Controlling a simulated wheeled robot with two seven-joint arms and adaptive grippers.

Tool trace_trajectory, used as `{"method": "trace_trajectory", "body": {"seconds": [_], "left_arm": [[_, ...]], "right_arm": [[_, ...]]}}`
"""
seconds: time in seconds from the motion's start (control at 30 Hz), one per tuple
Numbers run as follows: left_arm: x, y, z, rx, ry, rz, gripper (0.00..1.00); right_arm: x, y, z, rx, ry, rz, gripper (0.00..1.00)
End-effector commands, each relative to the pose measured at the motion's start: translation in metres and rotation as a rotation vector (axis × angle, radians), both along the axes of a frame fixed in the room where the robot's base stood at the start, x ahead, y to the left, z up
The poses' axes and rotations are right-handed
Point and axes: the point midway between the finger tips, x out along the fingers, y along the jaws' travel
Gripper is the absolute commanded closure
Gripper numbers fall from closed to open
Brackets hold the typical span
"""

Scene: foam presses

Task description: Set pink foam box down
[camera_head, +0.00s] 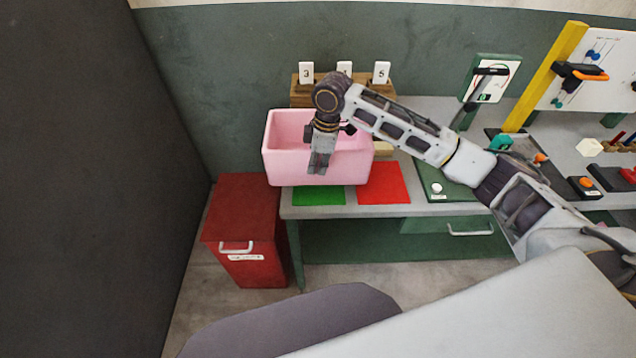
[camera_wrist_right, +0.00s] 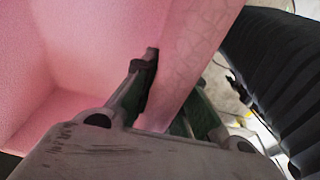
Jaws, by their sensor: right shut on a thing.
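The pink foam box (camera_head: 285,165) is an open-topped box at the left end of the table, above the back of the green mat. It fills much of the right wrist view (camera_wrist_right: 90,60). My right gripper (camera_head: 319,165) comes down over its near wall and is shut on that wall. One finger is inside the box and the other is outside, as the wrist view shows. I cannot tell whether the box's underside touches the table. My left gripper is not in view.
A green mat (camera_head: 318,195) and a red mat (camera_head: 383,184) lie at the table's front edge. A wooden rack with number cards (camera_head: 381,72) stands behind the box. A red bin (camera_head: 240,225) stands left of the table (camera_head: 440,209). Tools and a white board (camera_head: 590,75) are at right.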

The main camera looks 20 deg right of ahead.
Motion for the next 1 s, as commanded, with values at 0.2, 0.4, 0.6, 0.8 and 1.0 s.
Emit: {"method": "trace_trajectory", "body": {"seconds": [0.2, 0.4, 0.6, 0.8, 1.0], "left_arm": [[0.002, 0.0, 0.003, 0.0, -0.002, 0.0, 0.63], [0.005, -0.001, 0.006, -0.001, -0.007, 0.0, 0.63], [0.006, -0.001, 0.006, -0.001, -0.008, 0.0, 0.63], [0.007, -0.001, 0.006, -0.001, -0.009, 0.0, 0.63], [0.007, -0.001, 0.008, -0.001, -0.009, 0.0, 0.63]], "right_arm": [[-0.001, -0.001, -0.022, -0.001, 0.004, -0.002, 1.0], [0.0, 0.0, -0.043, -0.001, 0.001, 0.0, 1.0], [0.0, 0.0, -0.048, -0.001, 0.0, 0.001, 1.0], [0.0, 0.0, -0.048, -0.001, 0.0, 0.0, 1.0], [0.0, -0.001, -0.06, -0.002, 0.002, -0.001, 1.0]]}}
